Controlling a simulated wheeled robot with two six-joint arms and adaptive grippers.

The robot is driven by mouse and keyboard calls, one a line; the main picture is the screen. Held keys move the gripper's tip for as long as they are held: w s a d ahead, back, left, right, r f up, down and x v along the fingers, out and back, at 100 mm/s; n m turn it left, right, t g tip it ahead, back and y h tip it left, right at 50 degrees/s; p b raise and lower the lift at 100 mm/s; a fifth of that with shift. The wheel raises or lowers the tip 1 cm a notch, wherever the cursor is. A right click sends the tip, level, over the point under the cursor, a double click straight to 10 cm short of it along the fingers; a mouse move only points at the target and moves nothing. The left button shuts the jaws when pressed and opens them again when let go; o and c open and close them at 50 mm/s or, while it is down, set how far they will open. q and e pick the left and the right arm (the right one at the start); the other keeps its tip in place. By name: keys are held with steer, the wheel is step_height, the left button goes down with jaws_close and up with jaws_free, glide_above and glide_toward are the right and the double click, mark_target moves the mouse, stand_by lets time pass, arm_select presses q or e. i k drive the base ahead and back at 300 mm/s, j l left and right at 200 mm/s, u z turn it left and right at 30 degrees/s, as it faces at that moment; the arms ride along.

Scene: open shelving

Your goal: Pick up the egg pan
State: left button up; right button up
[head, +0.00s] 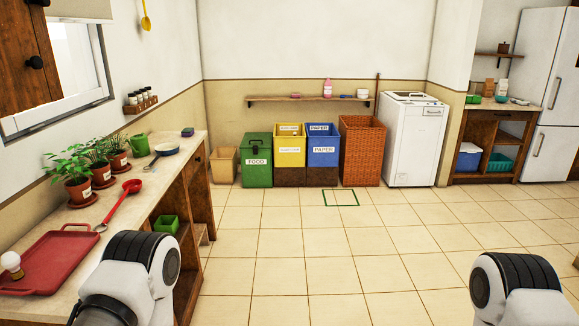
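Only white and black links of my two arms show at the bottom edge. Both grippers are out of view, and nothing touches the pan.
The counter (137,187) also bears a red tray (45,262), a red ladle (115,205), potted plants (73,178) and a green watering can (139,145). Bins (257,160), a wicker basket (361,150) and a white washer (414,140) line the back wall. The tiled floor between is clear.

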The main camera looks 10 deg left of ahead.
mark_target(168, 148)
steer(key=i+l+u, duration=0.1)
steer(key=i+u, duration=0.35)
steer(key=i+l+u, duration=0.45)
steer(key=i, duration=0.15)
steer(key=i+l+u, duration=0.9)
steer(key=l, duration=0.1)
